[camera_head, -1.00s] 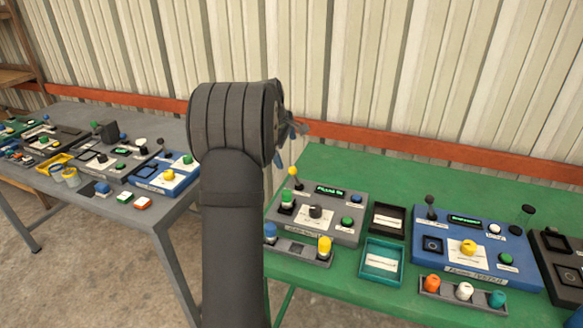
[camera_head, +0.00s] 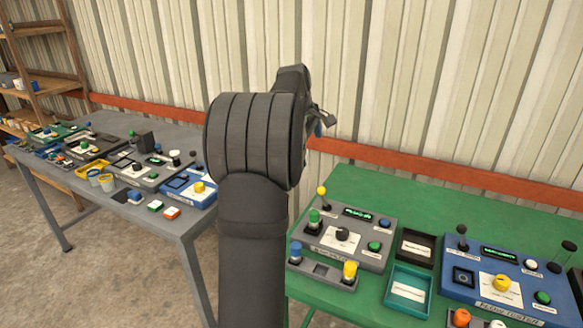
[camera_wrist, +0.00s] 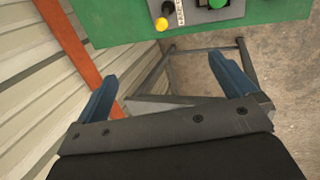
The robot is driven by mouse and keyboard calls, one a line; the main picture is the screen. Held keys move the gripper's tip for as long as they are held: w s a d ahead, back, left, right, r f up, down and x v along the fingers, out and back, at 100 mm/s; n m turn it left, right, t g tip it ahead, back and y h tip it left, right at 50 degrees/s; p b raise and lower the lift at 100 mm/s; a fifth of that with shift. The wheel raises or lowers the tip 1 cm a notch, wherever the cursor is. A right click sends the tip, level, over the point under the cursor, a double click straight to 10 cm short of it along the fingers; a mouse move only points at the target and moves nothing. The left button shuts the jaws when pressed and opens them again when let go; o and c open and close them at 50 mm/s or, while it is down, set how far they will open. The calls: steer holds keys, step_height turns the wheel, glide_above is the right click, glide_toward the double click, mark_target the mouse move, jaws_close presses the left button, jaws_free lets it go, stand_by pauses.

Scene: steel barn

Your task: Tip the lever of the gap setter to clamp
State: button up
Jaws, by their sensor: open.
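A grey control box (camera_head: 345,258) with a yellow-knobbed lever (camera_head: 322,196) stands on the green table, near its left end. The lever looks roughly upright. The box's name plate is too small to read, so I cannot tell whether it is the gap setter. Part of this box (camera_wrist: 212,14) and the yellow knob (camera_wrist: 162,24) show at the top of the wrist view. My gripper (camera_wrist: 166,78) is open and empty, its blue fingers wide apart above the gap beyond the table edge. In the head view, my wrist mostly hides the gripper (camera_head: 322,124).
A blue tester box (camera_head: 470,287) with a black lever (camera_head: 462,238) stands farther right. A teal tray (camera_head: 408,308) and black tray (camera_head: 414,262) lie between the boxes. A grey table (camera_head: 170,224) on the left holds several devices. The corrugated wall is close behind.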

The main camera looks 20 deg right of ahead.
steer(key=c, duration=0.9)
steer(key=shift+f, duration=0.15)
steer(key=c, duration=0.4)
steer(key=f+m, duration=0.1)
steer(key=a+f+m, duration=0.1)
steer(key=s+f+m+t, duration=0.1)
steer(key=f, duration=0.1)
steer(key=shift+a+h, duration=0.25)
steer(key=shift+h, duration=0.15)
jaws_close()
steer(key=m+t, duration=0.2)
steer(key=m, duration=0.3)
glide_toward(323, 196)
steer(key=w+a+f, duration=0.3)
steer(key=a+f, duration=0.2)
steer(key=d, duration=0.3)
steer(key=shift+w+r+h, duration=0.15)
steer(key=shift+w+h, duration=0.05)
steer(key=shift+h, duration=0.1)
steer(key=shift+w+d, duration=0.15)
steer(key=shift+d, duration=0.55)
